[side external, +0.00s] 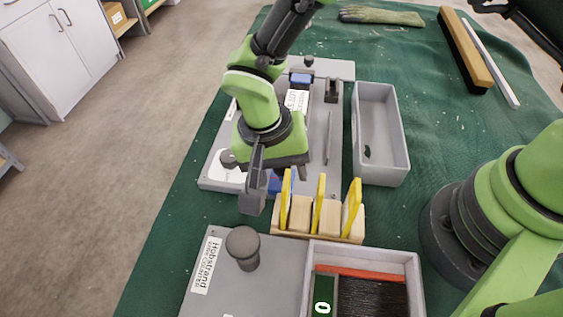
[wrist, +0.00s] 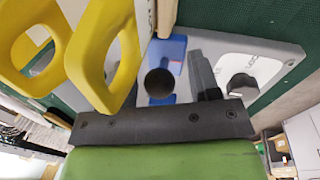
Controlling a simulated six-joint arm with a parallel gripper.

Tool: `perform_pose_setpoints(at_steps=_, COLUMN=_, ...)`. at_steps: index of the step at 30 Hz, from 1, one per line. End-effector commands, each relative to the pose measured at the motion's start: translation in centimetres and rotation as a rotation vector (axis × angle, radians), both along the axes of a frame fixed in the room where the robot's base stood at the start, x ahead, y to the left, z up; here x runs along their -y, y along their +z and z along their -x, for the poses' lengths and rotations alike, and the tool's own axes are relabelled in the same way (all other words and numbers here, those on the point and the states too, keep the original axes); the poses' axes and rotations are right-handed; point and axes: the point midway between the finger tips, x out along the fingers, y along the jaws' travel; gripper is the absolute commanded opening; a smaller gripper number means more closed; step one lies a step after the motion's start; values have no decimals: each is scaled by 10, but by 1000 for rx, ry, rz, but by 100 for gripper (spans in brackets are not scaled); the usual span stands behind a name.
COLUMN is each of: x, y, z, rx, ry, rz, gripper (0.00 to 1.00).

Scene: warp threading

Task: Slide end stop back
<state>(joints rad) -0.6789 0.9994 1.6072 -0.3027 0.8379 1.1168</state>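A grey fixture plate (side external: 215,172) lies on the green cloth, with a blue block (side external: 276,182) near its front end, partly hidden by my gripper and the yellow handles. In the wrist view a blue part (wrist: 175,52) and a round black knob (wrist: 160,82) show in front of the gripper. A second blue piece (side external: 301,79) sits at the plate's far end. No part is marked as the end stop. My gripper (side external: 277,188) is low over the plate's front end, its fingers apart. One finger (wrist: 204,76) shows in the wrist view. I see nothing held.
A wooden block rack (side external: 300,214) with yellow-handled tools (side external: 319,203) stands close in front of the gripper. A plate with a knob (side external: 243,246) and a bin of dark strands (side external: 372,298) are at the front.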

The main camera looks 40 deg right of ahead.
Motion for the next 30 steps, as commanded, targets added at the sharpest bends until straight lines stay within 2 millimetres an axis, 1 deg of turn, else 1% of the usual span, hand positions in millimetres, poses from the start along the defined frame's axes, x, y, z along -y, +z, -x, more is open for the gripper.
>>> perform_pose_setpoints(at_steps=5, x=1, y=0, z=-1, rx=0, ry=0, rz=1, gripper=56)
perform_pose_setpoints(at_steps=8, x=0, y=3, z=-1, rx=2, ry=0, rz=0, gripper=56)
perform_pose_setpoints(at_steps=11, x=-2, y=14, z=-3, rx=4, ry=1, rz=-1, gripper=56)
perform_pose_setpoints(at_steps=18, x=-10, y=62, z=-8, rx=6, ry=1, rz=-3, gripper=56)
perform_pose_setpoints(at_steps=21, x=-12, y=78, z=-10, rx=5, ry=0, rz=-2, gripper=56)
perform_pose_setpoints(at_steps=25, x=-15, y=92, z=-11, rx=3, ry=0, rz=-1, gripper=56)
perform_pose_setpoints(at_steps=30, x=-15, y=98, z=-11, rx=0, ry=1, rz=1, gripper=56)
